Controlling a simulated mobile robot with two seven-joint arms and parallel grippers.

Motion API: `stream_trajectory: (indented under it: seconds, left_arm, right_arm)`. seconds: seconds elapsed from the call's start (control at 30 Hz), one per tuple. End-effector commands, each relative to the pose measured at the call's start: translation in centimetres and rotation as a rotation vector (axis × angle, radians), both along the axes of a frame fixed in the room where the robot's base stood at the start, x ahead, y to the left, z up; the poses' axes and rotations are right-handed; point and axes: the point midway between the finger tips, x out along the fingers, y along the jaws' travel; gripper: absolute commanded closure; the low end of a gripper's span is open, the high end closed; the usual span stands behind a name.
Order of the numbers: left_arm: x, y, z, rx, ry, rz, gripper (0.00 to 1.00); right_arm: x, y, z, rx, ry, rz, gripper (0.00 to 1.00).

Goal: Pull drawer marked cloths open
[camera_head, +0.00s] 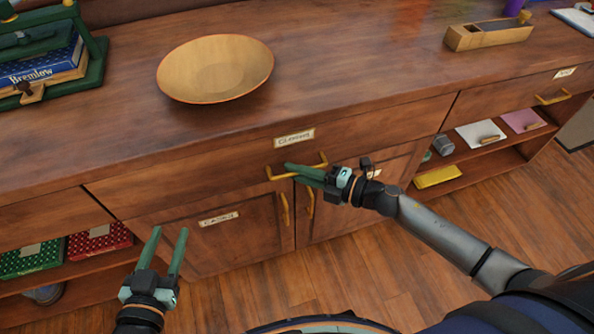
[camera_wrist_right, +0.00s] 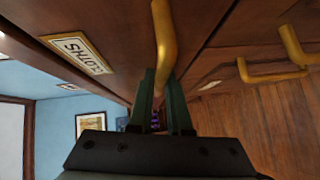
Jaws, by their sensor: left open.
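The cloths drawer is the wide wooden drawer (camera_head: 365,128) under the counter, with its label (camera_head: 294,138) above a brass bar handle (camera_head: 278,176); its front looks flush with the cabinet. The wrist view shows the label (camera_wrist_right: 77,52) reading CLOTHS and the handle (camera_wrist_right: 164,45) close by. My right gripper (camera_head: 293,172) is at this handle, its green fingers either side of the bar. The wrist view shows a gap between the fingers (camera_wrist_right: 161,105); whether they press on the bar is unclear. My left gripper (camera_head: 170,233) is open and empty, in front of the lower left cabinet.
A wooden bowl (camera_head: 215,68) stands on the counter (camera_head: 330,70) above the drawer. Cabinet doors with upright brass handles (camera_head: 285,210) lie below. An open shelf (camera_head: 470,172) with small items is at right. Wood floor lies in front.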

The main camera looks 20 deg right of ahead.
Motion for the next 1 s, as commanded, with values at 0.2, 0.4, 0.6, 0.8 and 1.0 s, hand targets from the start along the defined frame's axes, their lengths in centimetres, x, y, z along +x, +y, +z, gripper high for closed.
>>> stream_trajectory:
  seconds: [0.2,0.4,0.6,0.8,1.0]
  left_arm:
    - [-0.03,0.01,-0.21,0.001,0.005,-0.001,0.5]
    - [-0.04,0.0,-0.3,0.002,0.008,0.0,0.5]
    - [-0.04,-0.02,-0.31,0.001,0.008,0.0,0.5]
    - [-0.04,-0.03,-0.31,0.001,0.008,0.0,0.5]
    - [-0.04,-0.04,-0.31,0.001,0.007,-0.001,0.5]
  right_arm:
    - [-0.02,-0.02,-0.01,0.0,0.0,0.0,1.0]
    - [-0.02,-0.03,-0.02,0.0,0.0,0.0,1.0]
    - [-0.02,-0.04,-0.02,0.0,0.0,0.0,1.0]
    - [-0.02,-0.04,-0.02,-0.001,0.001,0.0,1.0]
    - [-0.02,-0.04,-0.02,-0.001,0.001,0.0,1.0]
